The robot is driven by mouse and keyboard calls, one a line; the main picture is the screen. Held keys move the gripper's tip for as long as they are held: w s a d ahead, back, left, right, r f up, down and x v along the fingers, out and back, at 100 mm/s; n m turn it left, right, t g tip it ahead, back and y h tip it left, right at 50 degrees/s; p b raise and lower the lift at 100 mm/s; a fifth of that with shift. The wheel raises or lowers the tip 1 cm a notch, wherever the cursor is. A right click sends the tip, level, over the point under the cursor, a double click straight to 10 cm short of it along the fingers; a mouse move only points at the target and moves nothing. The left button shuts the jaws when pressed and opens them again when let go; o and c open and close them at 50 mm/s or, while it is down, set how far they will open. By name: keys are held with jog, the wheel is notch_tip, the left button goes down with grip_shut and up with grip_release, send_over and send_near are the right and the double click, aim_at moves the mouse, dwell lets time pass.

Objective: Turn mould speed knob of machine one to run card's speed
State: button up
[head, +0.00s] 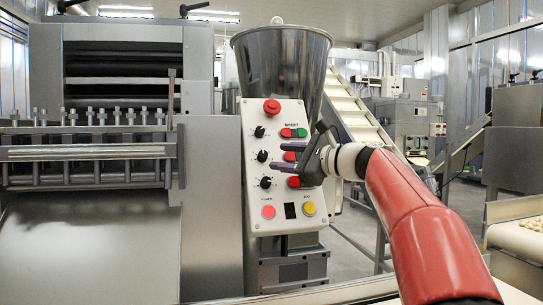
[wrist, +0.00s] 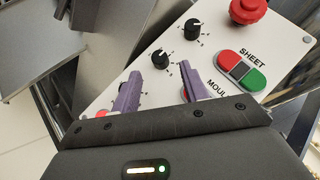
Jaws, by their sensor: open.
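The white control panel (head: 283,222) has three black knobs in a column on its left side. The middle knob (head: 262,155) is beside the second row of buttons; in the wrist view the knob (wrist: 160,58) is level with a label starting "MOUL", partly hidden. My gripper (head: 272,159) is open, its purple fingers pointing left across the panel. In the wrist view the open gripper (wrist: 159,72) has fingertips on either side of the middle knob's line, with the knob just beyond them. Contact cannot be told. The knob's pointer setting is too small to read. No run card is recognisable.
The top knob (head: 259,131) and lower knob (head: 265,182) are close by. A red mushroom button (head: 272,106) tops the panel. Red and green SHEET buttons (wrist: 241,70) are right of the knobs. A metal hopper (head: 282,65) stands behind, a roller machine (head: 90,150) left.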

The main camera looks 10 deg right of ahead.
aim_at(267, 157)
jog(key=shift+x, duration=2.1)
grip_shut()
jog(key=shift+f, duration=0.1)
jog(key=shift+f, duration=0.1)
